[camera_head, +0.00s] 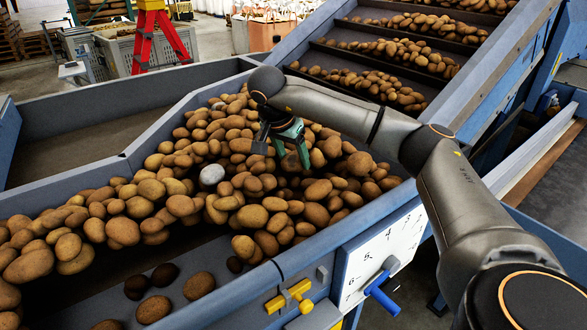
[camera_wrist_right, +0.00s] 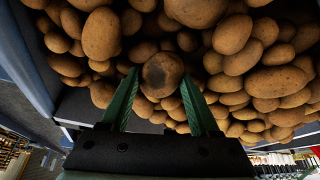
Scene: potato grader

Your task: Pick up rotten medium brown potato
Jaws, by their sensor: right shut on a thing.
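The medium brown potato (camera_wrist_right: 162,74) shows a dark, rotten-looking patch in the right wrist view. It sits between the two green fingers of my right gripper (camera_wrist_right: 160,80), which is shut on it. In the head view my right gripper (camera_head: 285,150) points down into the potato heap, right of its middle. There I cannot clearly tell the held potato from its neighbours. Many other brown potatoes (camera_head: 250,215) lie close around the gripper. My left gripper is not in view.
A pale round object (camera_head: 212,174) lies in the heap left of the gripper. Blue-grey trough walls (camera_head: 165,125) bound the heap. Dark lumps (camera_head: 165,275) lie at the lower left. A slatted conveyor (camera_head: 340,95) with potatoes rises behind. A dial panel (camera_head: 375,255) is in front.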

